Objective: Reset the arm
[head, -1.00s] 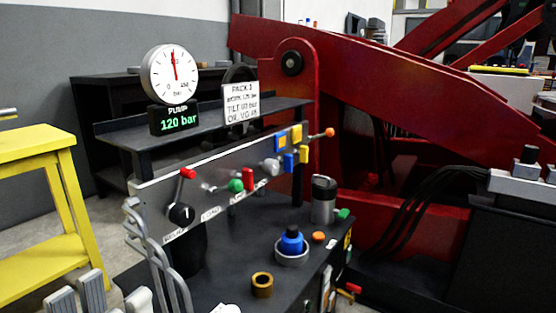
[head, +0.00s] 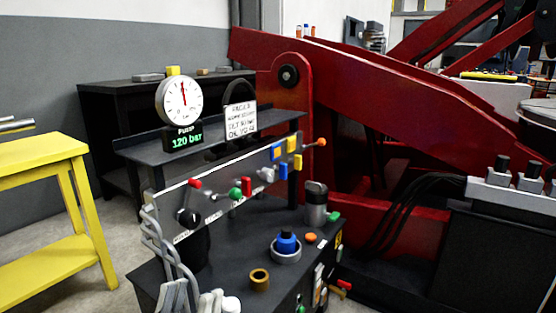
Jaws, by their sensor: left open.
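The large red arm (head: 400,85) of the positioner slopes across the back and pivots on a red upright. The control console (head: 235,200) stands in front of it. Its sloping panel carries a black knob with a red-tipped lever (head: 195,184), green, red, blue and yellow controls, and an orange-tipped lever (head: 320,142). A blue button (head: 287,242) sits in a grey ring on the console top. My left gripper (head: 170,258), grey, is open near the panel's left end; contact cannot be told. My right gripper is not in view.
A yellow stand (head: 42,150) is at the left and a black bench (head: 115,88) behind it. A brass ring (head: 260,279), an orange button (head: 310,238) and a grey canister (head: 316,203) occupy the console top. Black hoses (head: 405,205) run at the right.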

